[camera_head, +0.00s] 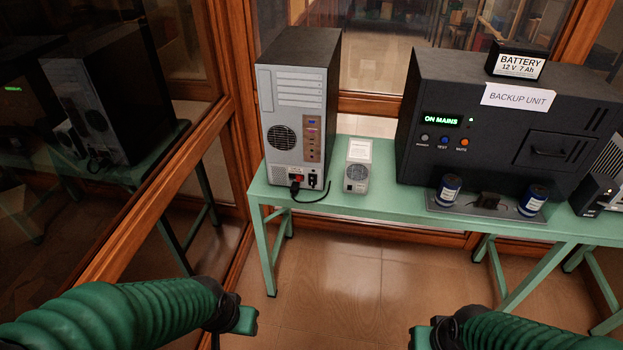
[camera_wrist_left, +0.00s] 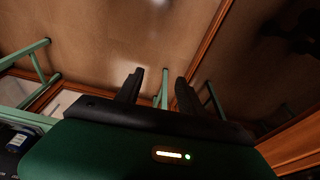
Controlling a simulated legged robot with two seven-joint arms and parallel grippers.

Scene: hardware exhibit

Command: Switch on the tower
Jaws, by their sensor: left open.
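The computer tower (camera_head: 295,108) stands at the left end of the green table, its silver back panel with fan grille and ports facing me. A red rocker switch (camera_head: 297,178) sits low on that panel, with a black power plug (camera_head: 294,189) close to it and a cable trailing onto the table. The switch's position is too small to read. My left gripper (camera_head: 245,320) is below and in front of the table, apart from the tower; in the left wrist view its two black fingers (camera_wrist_left: 157,88) are spread and empty. My right gripper (camera_head: 420,338) is at the bottom edge, its fingers unclear.
The green table (camera_head: 385,204) also carries a small grey speaker-like box (camera_head: 357,172), a large black backup unit (camera_head: 490,130) reading "ON MAINS", a battery (camera_head: 517,66) on top, and a tray (camera_head: 485,209) with two cans. A wood-framed glass wall (camera_head: 150,215) borders the left. Floor before the table is clear.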

